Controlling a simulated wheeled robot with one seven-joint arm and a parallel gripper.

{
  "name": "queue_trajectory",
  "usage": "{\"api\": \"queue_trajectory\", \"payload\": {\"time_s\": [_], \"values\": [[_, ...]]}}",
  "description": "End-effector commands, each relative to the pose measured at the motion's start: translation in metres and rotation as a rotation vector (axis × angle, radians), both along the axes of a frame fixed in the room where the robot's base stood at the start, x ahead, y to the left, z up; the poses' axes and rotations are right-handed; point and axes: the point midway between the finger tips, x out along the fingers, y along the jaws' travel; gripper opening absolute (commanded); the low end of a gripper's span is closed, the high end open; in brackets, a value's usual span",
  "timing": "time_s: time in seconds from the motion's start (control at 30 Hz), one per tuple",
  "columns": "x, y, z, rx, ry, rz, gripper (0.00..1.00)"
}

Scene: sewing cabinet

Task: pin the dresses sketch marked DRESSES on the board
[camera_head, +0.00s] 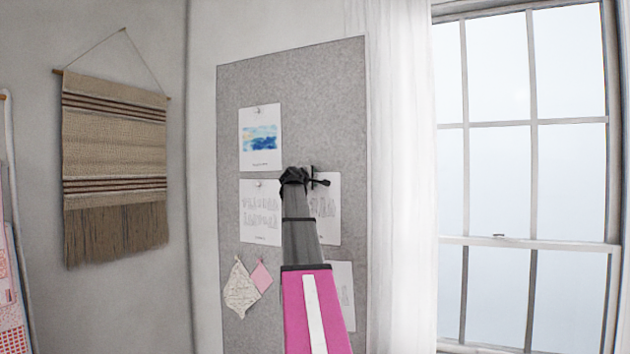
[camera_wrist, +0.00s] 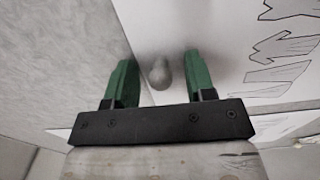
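The grey pinboard (camera_head: 290,90) stands against the wall in the head view. A white sheet with drawn figures (camera_head: 328,212) hangs on its right side, partly hidden behind my arm. My gripper (camera_head: 318,180) is at the top of this sheet. In the wrist view my gripper (camera_wrist: 160,62) is open, with two green fingers apart. A grey round-headed pin (camera_wrist: 160,75) shows between the fingers, with a gap on each side. It is by the edge of a white sheet with outline drawings (camera_wrist: 275,45). No DRESSES label is readable.
A watercolour sheet (camera_head: 260,140) and another sketch sheet (camera_head: 260,218) are pinned left of my arm. Fabric swatches (camera_head: 241,290) hang below. A lower white sheet (camera_head: 342,290) is partly behind my arm. A curtain (camera_head: 398,180) and window are to the right.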

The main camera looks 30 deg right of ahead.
Motion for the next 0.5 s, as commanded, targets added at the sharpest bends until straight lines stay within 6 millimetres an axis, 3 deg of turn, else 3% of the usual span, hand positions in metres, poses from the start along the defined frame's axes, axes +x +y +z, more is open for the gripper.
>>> {"api": "queue_trajectory", "payload": {"time_s": [0.27,0.5], "values": [[-0.002,0.003,0.0,0.0,0.0,0.0,0.5],[-0.019,0.024,-0.001,0.001,-0.001,0.002,0.5]]}}
